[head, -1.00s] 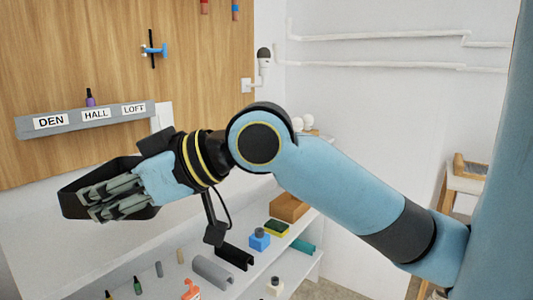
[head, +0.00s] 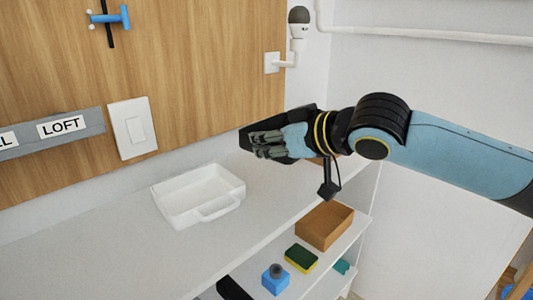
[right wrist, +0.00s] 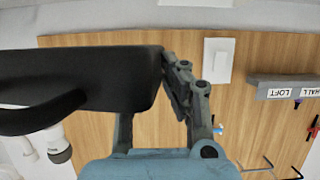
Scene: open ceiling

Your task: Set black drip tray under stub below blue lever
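The black drip tray (right wrist: 85,80) fills the left of the right wrist view, and its dark side also shows at the fingers in the head view (head: 262,129). My right gripper (head: 266,144) is shut on the tray's edge and holds it in the air above the white shelf top. The blue lever (head: 124,17) is on the wooden panel at the upper left of the head view, left of the tray. A dark vertical stub (head: 110,37) shows below the lever. My left gripper is not in view.
A white tray with a handle (head: 205,214) stands on the shelf top (head: 110,235). A light switch (head: 131,128) and a grey label rail (head: 85,126) are on the panel. A lamp (head: 298,22) is at the panel's right edge. A brown box (head: 324,226) and sponge (head: 301,258) sit lower.

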